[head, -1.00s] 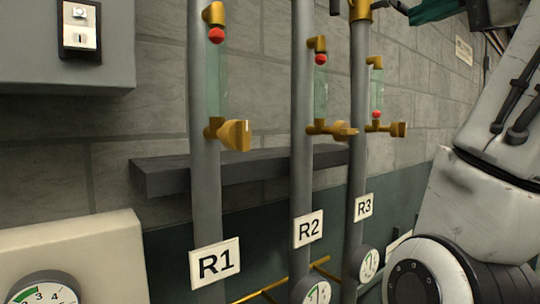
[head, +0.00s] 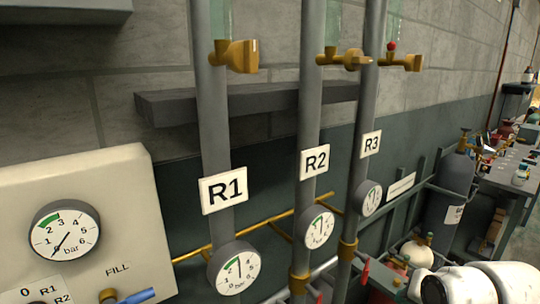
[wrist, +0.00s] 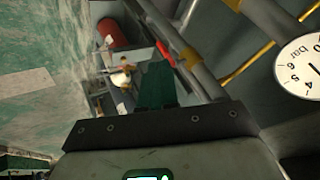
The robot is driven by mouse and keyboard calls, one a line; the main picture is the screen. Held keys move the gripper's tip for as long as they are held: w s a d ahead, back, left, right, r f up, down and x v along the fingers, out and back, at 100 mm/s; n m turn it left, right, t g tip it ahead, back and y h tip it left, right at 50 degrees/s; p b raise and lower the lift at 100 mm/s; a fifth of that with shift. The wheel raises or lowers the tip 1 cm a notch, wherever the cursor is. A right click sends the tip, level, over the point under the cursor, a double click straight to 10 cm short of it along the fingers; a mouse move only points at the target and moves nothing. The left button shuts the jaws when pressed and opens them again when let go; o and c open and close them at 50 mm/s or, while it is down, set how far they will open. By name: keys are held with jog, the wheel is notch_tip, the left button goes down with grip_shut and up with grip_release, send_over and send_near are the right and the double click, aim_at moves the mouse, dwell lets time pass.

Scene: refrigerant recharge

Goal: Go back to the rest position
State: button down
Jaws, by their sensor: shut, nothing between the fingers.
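My gripper (wrist: 157,85) shows in the wrist view as a dark green pair of fingers, shut and empty. It points toward the floor area, apart from the grey pipes. In the head view the gripper is out of frame; only part of my white arm shows at the lower right.
Grey pipes labelled R1 (head: 223,190), R2 (head: 315,161) and R3 (head: 371,144) stand before the wall, each with a gauge. A beige panel (head: 105,180) with a gauge is left. A grey cylinder (head: 453,185) and cluttered bench (head: 510,165) are right. A red cylinder (wrist: 121,33) shows in the wrist view.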

jog(key=s+f+n+g, duration=0.2)
jog(key=s+f+g, duration=0.1)
jog(key=s+f, duration=0.9)
jog(key=s+d+f+n+g+h, duration=0.1)
jog(key=s+f+n+g, duration=0.2)
jog(key=s+f, duration=0.9)
jog(key=s, duration=0.8)
jog(key=shift+n+g, duration=0.3)
jog(key=shift+g, duration=0.1)
